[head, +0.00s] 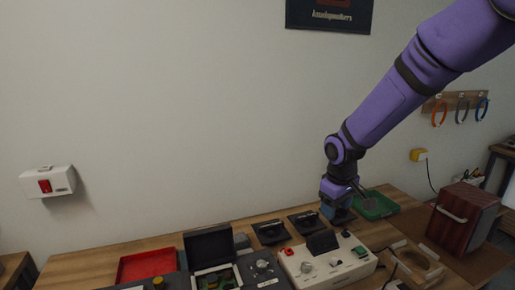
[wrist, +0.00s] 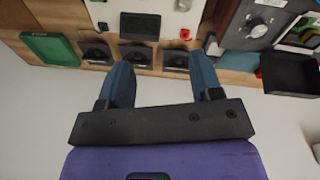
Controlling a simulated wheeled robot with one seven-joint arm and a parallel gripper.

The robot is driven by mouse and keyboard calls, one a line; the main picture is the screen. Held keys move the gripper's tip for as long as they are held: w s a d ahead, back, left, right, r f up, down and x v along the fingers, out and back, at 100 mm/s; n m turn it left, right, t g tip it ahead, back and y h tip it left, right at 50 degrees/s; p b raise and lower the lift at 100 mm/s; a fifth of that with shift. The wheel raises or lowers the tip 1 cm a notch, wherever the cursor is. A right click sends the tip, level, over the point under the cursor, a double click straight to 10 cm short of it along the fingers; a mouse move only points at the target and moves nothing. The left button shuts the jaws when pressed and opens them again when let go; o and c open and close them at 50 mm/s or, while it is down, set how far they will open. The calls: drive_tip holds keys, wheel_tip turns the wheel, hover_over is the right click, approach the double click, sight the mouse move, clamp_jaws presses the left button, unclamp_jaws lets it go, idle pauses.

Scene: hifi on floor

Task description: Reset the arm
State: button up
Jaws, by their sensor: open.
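My purple arm reaches in from the upper right in the head view. My gripper (head: 338,213) hangs over the back of the wooden table, beside the green tray. In the wrist view my gripper (wrist: 168,62) shows two blue fingers spread wide apart. Nothing is between them. Black square holders (wrist: 136,56) lie beyond the fingertips, and the white control box (wrist: 180,22) is past them. I cannot tell whether the fingers touch anything.
A white box with a dark screen (head: 302,272) stands at the table's front. A red tray (head: 148,265) is left, a green tray (head: 378,207) right. An open-lidded black case (head: 207,245) stands between. A dark red cabinet (head: 463,217) is at right. The wall behind is mostly bare.

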drive_tip(key=s+d+r+m+t, duration=0.15)
drive_tip(key=s+d+r, duration=0.25)
drive_tip(key=s+r, duration=0.45)
drive_tip(key=s+d+r+m, duration=0.1)
drive_tip(key=s+r, duration=0.2)
drive_tip(key=s, duration=0.3)
drive_tip(key=s+d+r+m+t, duration=0.1)
drive_tip(key=s+d+r+m, duration=0.1)
drive_tip(key=s+r, duration=0.2)
drive_tip(key=s+d+r+m+t, duration=0.1)
drive_tip(key=s+d+r+m, duration=0.1)
drive_tip(key=s, duration=0.8)
drive_tip(key=shift+s+r+y, duration=0.15)
drive_tip(key=shift+r+y, duration=0.15)
drive_tip(key=shift+r, duration=0.55)
